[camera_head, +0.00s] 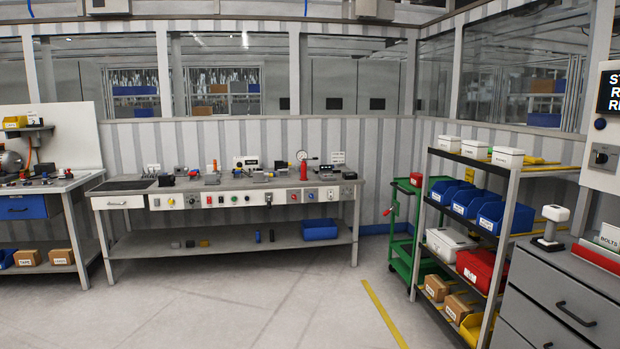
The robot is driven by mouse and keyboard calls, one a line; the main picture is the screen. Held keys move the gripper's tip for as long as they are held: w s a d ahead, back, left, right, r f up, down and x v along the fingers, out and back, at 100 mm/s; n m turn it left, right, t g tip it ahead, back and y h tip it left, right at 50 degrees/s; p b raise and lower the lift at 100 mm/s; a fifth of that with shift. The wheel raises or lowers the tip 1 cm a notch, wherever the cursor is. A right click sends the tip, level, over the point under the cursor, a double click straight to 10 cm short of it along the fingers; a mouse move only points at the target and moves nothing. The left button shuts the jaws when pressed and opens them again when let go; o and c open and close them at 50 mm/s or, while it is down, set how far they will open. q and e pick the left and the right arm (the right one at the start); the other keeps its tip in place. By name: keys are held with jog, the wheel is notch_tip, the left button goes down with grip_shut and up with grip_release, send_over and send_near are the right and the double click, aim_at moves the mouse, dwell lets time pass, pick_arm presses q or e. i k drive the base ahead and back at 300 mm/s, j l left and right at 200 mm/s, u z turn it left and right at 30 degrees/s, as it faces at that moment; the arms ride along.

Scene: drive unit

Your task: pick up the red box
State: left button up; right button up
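A red box (482,270) sits on the third level of the shelf rack (512,200) at the right. It stands to the right of a white box (449,243) on the same level. Part of it is hidden by a rack post. Neither of my grippers is in view.
Blue bins (504,217) and white boxes (507,157) fill the rack's upper levels. A green cart (401,262) stands behind it. A grey drawer cabinet (560,300) is at the near right. A workbench (230,187) lines the back wall. The middle floor is clear.

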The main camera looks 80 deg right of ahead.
aim_at(416, 178)
jog(key=z, duration=3.45)
jog(key=i+j+u, duration=0.25)
jog(key=i, duration=0.95)
jog(key=i+u, duration=0.25)
jog(key=i, duration=2.95)
